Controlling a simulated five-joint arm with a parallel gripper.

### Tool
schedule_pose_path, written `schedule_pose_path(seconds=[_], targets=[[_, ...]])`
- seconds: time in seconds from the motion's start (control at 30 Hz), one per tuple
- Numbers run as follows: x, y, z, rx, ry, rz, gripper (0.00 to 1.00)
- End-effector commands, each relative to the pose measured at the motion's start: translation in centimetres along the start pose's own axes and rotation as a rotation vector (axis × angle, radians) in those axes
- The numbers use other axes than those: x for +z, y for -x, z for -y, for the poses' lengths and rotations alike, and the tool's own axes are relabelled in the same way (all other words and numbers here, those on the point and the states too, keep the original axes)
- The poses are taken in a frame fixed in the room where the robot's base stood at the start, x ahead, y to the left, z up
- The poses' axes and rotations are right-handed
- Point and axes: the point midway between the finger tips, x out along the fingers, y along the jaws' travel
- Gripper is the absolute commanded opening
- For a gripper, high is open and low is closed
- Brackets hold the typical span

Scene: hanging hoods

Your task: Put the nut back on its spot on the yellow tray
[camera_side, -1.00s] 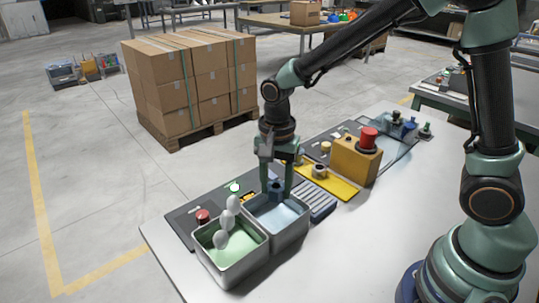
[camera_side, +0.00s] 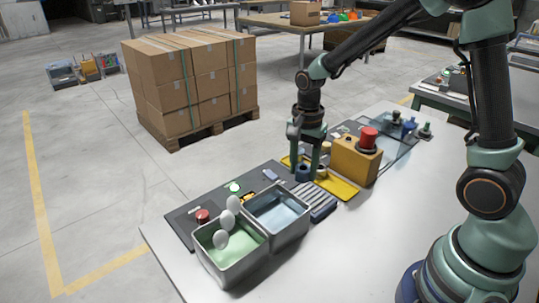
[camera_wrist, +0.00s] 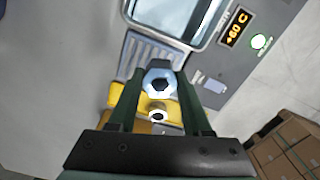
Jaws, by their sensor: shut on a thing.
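The nut (camera_wrist: 159,84) is hexagonal, with a pale metallic face in the wrist view. It looks dark blue in the side view (camera_side: 303,173). My gripper (camera_side: 309,174) is shut on it, one finger on each side, pointing down.
A grey ribbed rack (camera_side: 316,202) lies beside the tray. A metal bath with bluish liquid (camera_side: 277,216) and one with green liquid (camera_side: 227,259) stand at the left. A yellow box with a red button (camera_side: 356,158) stands beyond the tray. The front tabletop is clear.

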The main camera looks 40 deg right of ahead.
Motion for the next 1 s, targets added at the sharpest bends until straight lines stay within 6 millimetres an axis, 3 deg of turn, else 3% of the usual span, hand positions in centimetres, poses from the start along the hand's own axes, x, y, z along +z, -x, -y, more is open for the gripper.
schedule_pose_path(seconds=[0.03,0.2,0.4,0.67,1.0], targets=[[-2.3,-0.2,-0.8,0.001,-0.052,0.0,0.0],[-7.9,-0.8,-3.5,0.0,-0.183,0.0,0.0],[-11.5,-1.2,-6.0,0.0,-0.274,0.0,0.0],[-12.4,-2.0,-6.7,0.0,-0.296,0.0,0.0],[-12.3,-5.4,-6.7,0.002,-0.295,0.001,0.0]])
